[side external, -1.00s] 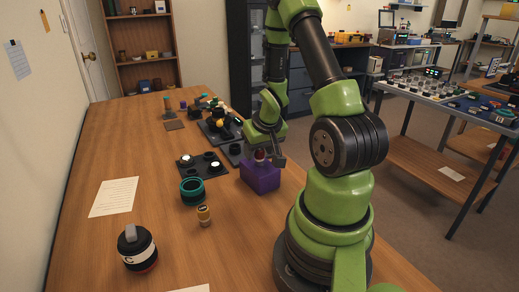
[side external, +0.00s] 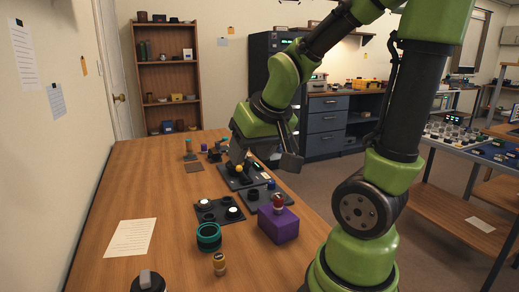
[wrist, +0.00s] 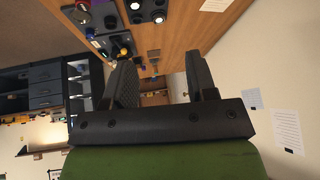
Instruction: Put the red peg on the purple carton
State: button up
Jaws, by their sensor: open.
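The purple carton (side external: 279,225) stands on the wooden table near its right edge. The red peg (side external: 278,202) stands upright on top of the carton, with a pale band and a darker cap.
Dark trays (side external: 218,211) with small parts lie behind. A paper sheet (side external: 131,238) lies on the left, where the table is mostly clear.

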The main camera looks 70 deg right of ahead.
jog(key=s+a+r+n+t+y, duration=0.1)
jog(key=s+a+r+y, duration=0.1)
jog(key=a, duration=0.3)
jog(key=s+a+r+n+y, duration=0.2)
jog(key=s+a+r, duration=0.1)
jog(key=a, duration=0.3)
jog(key=shift+s+a+r+t+y, duration=0.25)
jog(key=shift+s+a+t+y, duration=0.05)
jog(key=shift+s+t, duration=0.15)
